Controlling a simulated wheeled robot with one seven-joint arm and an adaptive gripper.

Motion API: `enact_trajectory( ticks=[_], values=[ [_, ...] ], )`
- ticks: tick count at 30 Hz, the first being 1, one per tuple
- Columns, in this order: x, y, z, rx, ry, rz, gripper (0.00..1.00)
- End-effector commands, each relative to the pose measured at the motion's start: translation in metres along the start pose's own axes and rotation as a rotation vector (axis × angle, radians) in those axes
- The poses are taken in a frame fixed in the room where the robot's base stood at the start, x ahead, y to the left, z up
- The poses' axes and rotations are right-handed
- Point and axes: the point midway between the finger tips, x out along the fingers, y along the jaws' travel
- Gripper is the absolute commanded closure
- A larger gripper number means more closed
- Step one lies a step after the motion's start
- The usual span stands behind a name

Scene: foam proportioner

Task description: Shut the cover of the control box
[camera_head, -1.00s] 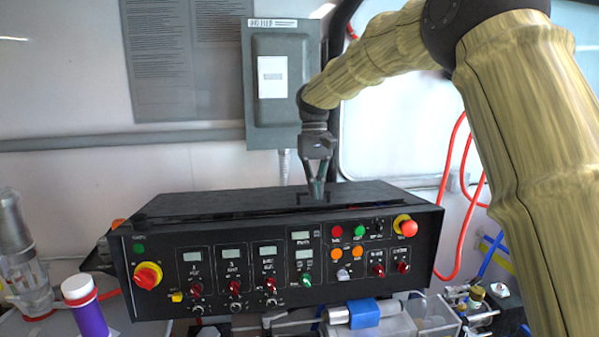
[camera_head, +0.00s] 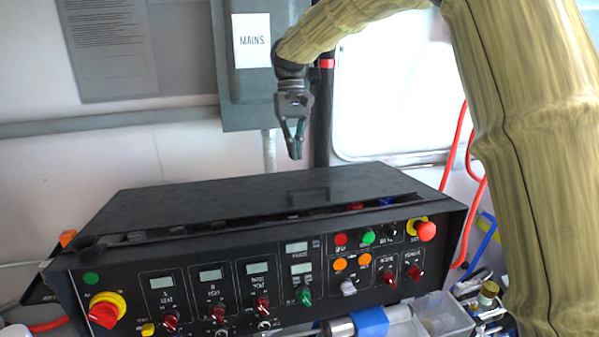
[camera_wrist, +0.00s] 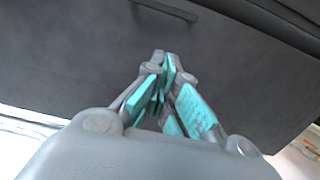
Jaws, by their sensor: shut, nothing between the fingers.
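The control box (camera_head: 250,290) is a black console with a sloped front panel of knobs, small displays and buttons. Its cover (camera_head: 230,195) is a wide flat black plate on top, lying at a low slant. A dark gap shows along the cover's front edge, with bits of red and blue inside at the right. A dark handle (camera_head: 308,197) sits near the front edge; it also shows in the wrist view (camera_wrist: 165,10). My gripper (camera_head: 295,156) is shut and empty, pointing down above the cover, apparently apart from it. The wrist view shows its teal finger pads (camera_wrist: 165,85) together.
A grey mains box (camera_head: 250,100) hangs on the wall behind. Red hoses (camera_head: 456,150) hang at the right. A red and yellow knob (camera_head: 105,310) and a red button (camera_head: 426,231) stick out of the panel. A clear bin (camera_head: 445,315) stands below right.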

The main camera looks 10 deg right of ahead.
Motion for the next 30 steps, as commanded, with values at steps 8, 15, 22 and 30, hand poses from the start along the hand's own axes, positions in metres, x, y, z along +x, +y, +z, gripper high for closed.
enact_trajectory(
  ticks=[8,15,22,30],
  values=[
    [0.047,0.001,-0.003,0.002,-0.008,0.0,1.0],
    [0.059,0.001,0.018,0.002,-0.005,-0.002,1.0],
    [0.063,0.001,0.033,0.003,-0.004,-0.001,1.0],
    [0.065,0.001,0.036,0.003,-0.003,-0.001,1.0]
  ],
)
